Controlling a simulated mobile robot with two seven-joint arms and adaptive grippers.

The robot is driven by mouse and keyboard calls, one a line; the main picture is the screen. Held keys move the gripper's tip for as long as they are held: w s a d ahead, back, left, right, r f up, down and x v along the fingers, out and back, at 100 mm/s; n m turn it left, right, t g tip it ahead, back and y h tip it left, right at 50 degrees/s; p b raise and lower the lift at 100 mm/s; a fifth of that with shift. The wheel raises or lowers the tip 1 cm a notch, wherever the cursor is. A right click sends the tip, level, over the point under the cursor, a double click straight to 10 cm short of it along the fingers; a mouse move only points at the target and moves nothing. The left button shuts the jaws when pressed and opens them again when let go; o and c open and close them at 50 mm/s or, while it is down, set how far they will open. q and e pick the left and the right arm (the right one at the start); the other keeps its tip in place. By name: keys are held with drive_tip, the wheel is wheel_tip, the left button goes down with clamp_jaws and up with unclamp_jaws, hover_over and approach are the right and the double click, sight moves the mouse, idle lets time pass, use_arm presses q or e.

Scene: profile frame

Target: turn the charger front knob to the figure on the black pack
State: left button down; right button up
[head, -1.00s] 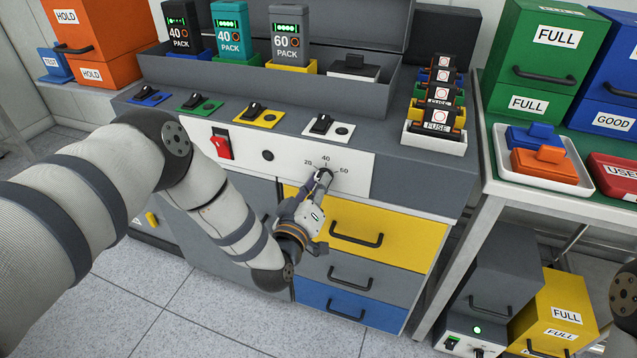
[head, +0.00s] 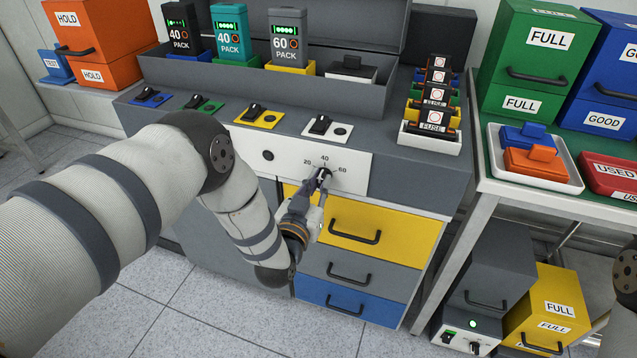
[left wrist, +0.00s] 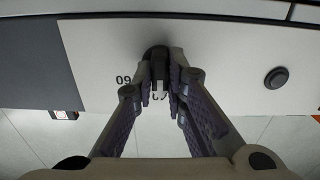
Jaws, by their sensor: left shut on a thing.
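The charger's white front panel (head: 350,165) has a dial marked 20, 40 and 60. Its dark front knob (head: 325,173) sits just below these figures. My left gripper (head: 320,182) is shut on the knob, with its fingers on either side. In the left wrist view the knob (left wrist: 157,53) is between the fingertips (left wrist: 160,78), beside an upside-down 60. The fingers hide much of the knob, and I cannot tell which figure it points to. The black pack (head: 180,30) stands at the back left and reads 40. My right gripper is out of view.
A teal pack (head: 230,32) reads 40 and a grey pack (head: 284,38) reads 60. Rocker switches line the ledge above the panel. Yellow (head: 400,237), grey and blue drawers with protruding handles lie below. A green-topped table stands at the right.

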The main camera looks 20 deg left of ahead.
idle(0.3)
use_arm(q)
drive_tip(key=c, duration=1.6)
unclamp_jaws()
drive_tip(key=s, duration=1.2)
drive_tip(key=shift+a, duration=0.2)
